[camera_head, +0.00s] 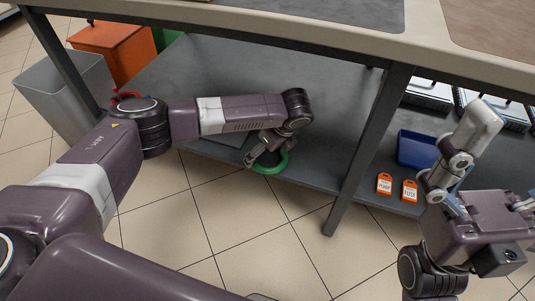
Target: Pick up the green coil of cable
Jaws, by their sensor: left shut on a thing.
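The green coil of cable (277,168) is at the front edge of the lower shelf, below my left forearm. My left gripper (265,157) reaches down to it and is shut on it. The gripper's fingers hide the middle and back of the coil, so I cannot tell whether it still touches the shelf. My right gripper (492,172) is at the right edge of the view, with its fingers spread apart and nothing seen between them. One of its fingers is partly cut off by the frame.
The grey lower shelf (330,100) lies under a workbench top (300,22). A table leg (362,160) stands right of the coil. Two orange tags (384,184) and a blue bin (415,149) are further right. A grey bin (62,92) and orange box (108,50) stand left.

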